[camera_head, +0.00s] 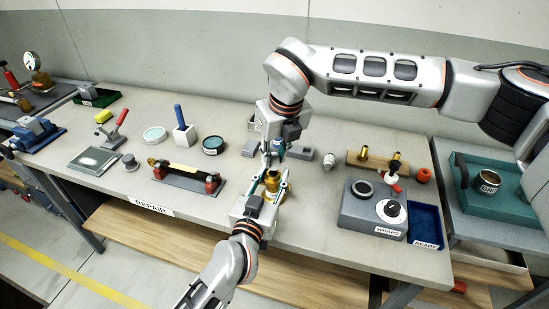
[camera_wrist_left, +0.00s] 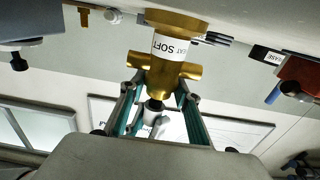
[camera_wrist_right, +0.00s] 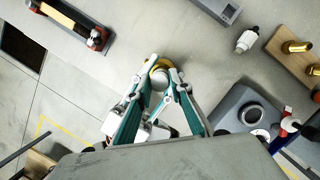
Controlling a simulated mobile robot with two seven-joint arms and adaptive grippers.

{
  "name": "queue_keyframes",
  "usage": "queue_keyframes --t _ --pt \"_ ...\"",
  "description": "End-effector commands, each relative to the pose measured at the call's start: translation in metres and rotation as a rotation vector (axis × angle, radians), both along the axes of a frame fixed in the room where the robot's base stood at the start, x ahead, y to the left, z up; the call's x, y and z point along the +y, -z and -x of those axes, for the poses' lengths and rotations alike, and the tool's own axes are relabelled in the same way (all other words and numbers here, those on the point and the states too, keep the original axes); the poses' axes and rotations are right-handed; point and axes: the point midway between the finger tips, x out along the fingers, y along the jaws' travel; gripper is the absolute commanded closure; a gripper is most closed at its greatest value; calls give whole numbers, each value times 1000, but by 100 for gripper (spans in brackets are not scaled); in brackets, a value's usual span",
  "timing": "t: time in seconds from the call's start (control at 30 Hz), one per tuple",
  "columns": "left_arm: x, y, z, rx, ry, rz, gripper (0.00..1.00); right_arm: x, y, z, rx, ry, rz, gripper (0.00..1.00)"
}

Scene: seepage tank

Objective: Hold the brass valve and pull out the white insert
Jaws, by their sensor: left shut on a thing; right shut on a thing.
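The brass valve (camera_head: 273,180) stands upright on the bench near its front edge. It fills the middle of the left wrist view (camera_wrist_left: 172,50), upside down, with a white label around its body. My left gripper (camera_head: 258,195) is shut on the valve from the front, one finger on each side. My right gripper (camera_head: 268,155) comes down from above, its fingertips shut on the pale top of the white insert (camera_wrist_right: 157,80). A brass rim shows around it. In the left wrist view, a dark and pale piece sits at the valve's top. How deep the insert sits is hidden.
To the right stand a grey box with a dial (camera_head: 372,205), a blue tray (camera_head: 426,226) and a wooden block with brass parts (camera_head: 385,163). To the left, a rack with red ends (camera_head: 186,178) holds a yellow-topped bar. Bench between rack and valve is mostly clear.

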Motion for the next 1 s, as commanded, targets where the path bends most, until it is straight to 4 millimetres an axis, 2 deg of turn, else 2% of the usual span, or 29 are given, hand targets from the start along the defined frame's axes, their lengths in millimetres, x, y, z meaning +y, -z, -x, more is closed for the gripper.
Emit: queue_keyframes --t 0.53,1.0 --pt "0 2 0 3 0 -1 100 0 -25 0 -1 -1 0 100" --pt "0 2 0 3 0 0 100 0 -27 0 0 -1 -1 100"
